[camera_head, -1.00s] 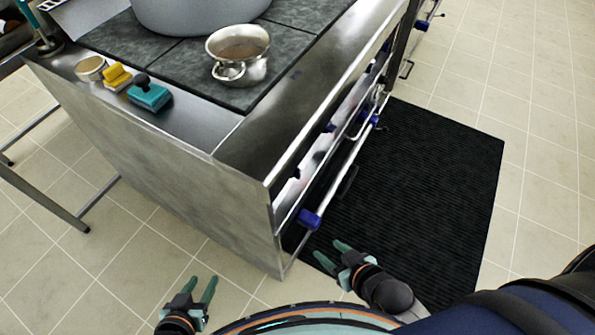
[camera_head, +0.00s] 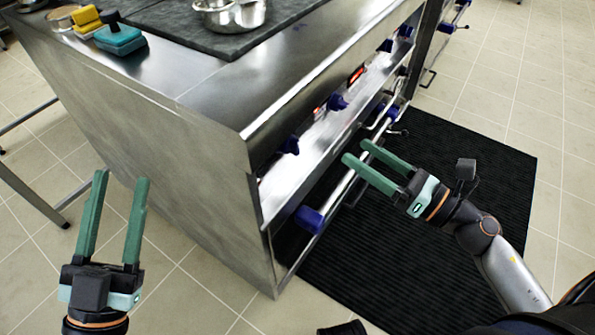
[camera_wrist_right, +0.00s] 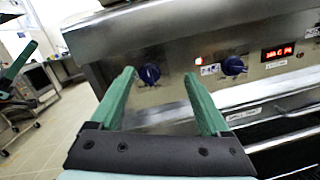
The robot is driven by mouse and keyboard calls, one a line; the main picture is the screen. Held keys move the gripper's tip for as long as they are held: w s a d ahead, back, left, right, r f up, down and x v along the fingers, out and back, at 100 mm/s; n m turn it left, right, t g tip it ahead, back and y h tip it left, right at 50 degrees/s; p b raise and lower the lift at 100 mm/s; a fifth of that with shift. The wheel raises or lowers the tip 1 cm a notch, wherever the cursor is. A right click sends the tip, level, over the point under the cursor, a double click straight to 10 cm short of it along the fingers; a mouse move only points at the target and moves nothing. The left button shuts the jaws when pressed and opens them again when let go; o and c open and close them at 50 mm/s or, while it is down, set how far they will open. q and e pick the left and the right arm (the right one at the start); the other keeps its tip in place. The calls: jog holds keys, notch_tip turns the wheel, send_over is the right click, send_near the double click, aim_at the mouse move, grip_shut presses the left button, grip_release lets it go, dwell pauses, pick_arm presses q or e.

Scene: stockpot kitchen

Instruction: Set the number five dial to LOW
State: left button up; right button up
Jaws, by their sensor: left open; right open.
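The stove's front panel carries several blue dials. In the head view one dial (camera_head: 290,145) is near the front corner, another (camera_head: 337,102) is further along, and more (camera_head: 385,45) are toward the back. The right wrist view shows one dial (camera_wrist_right: 150,74) between my fingertips in the picture and another (camera_wrist_right: 233,66) to its right. I cannot read which is number five. My right gripper (camera_head: 357,152) is open and empty in front of the panel, apart from the dials; it also shows in the right wrist view (camera_wrist_right: 159,76). My left gripper (camera_head: 121,177) is open and empty, left of the stove's side.
A handrail with blue brackets (camera_head: 310,219) runs below the dials. A red display (camera_wrist_right: 278,53) sits on the panel. A metal pot (camera_head: 230,14) and a teal-handled brush (camera_head: 119,38) are on top. A black mat (camera_head: 430,165) covers the floor in front.

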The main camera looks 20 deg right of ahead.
aim_at(299, 147)
jog(key=w+a+f+n+g, duration=0.1)
jog(key=w+a+n, duration=0.1)
jog(key=w+a+n+g+y, duration=0.1)
jog(key=w+a+n, duration=0.1)
jog(key=a+n, duration=0.1)
jog(key=w+a+f+n, duration=0.1)
jog(key=w+a+n, duration=0.1)
jog(key=w+a, duration=0.1)
jog(key=shift+a+f+n+g, duration=0.15)
jog(key=shift+f+n+g, duration=0.2)
jog(key=shift+n+g, duration=0.05)
jog(key=shift+x, duration=0.9)
pick_arm(q)
jog(key=s+r+m+h, duration=0.1)
jog(key=s+r+h, duration=0.1)
jog(key=s+r+m+h, duration=0.2)
jog(key=shift+s+d+r+t, duration=0.1)
jog(key=shift+d+t, duration=0.1)
jog(key=shift+t, duration=0.1)
pick_arm(e)
jog(key=shift+f, duration=0.1)
grip_shut()
